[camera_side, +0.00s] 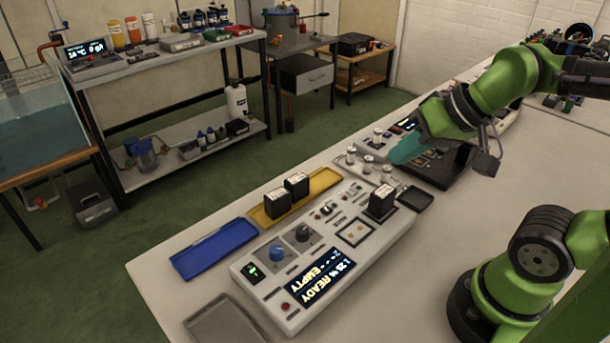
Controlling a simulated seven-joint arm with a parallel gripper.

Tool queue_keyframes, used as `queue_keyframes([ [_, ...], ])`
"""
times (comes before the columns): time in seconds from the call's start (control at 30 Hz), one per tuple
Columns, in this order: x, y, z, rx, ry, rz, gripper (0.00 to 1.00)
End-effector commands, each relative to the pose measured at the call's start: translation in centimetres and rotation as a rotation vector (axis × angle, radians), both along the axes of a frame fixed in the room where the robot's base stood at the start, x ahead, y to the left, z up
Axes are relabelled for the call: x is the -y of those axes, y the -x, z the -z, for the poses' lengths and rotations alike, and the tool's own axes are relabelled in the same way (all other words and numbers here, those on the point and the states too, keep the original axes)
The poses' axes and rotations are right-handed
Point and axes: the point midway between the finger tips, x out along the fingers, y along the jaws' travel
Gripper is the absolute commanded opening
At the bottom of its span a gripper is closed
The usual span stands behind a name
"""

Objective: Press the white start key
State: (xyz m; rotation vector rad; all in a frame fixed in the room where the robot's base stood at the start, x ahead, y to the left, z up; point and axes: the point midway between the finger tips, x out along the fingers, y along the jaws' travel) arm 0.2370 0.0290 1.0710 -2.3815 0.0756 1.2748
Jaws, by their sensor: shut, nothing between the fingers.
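The white control box (375,250) stands on the bench, with a lit screen (320,277) reading READY and EMPTY. Its top carries a blue knob (277,253), a black knob (302,233), a red button (286,306) and several small keys and switches. I cannot tell for sure which of the small pale keys is the white start key. My gripper (404,151), with teal fingers, is shut and empty. It hangs beyond the box's far right end, over a dark panel, apart from the white box.
A black block (382,200) stands on the white box. Two more stand on a yellow tray (322,182) behind it. A blue tray (214,249) and a grey tray (222,322) lie to the left. Small silver-topped jars (368,163) stand near my gripper.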

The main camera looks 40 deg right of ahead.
Motion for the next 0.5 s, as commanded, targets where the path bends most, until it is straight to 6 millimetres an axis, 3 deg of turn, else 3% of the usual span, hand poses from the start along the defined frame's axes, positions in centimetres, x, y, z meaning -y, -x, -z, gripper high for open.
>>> queue_keyframes([
  [0.33, -0.3, 0.1, -0.4, 0.014, -0.002, -0.011, 0.00],
  [0.5, 0.0, -0.5, 0.7, -0.039, -0.003, 0.001, 0.00],
])
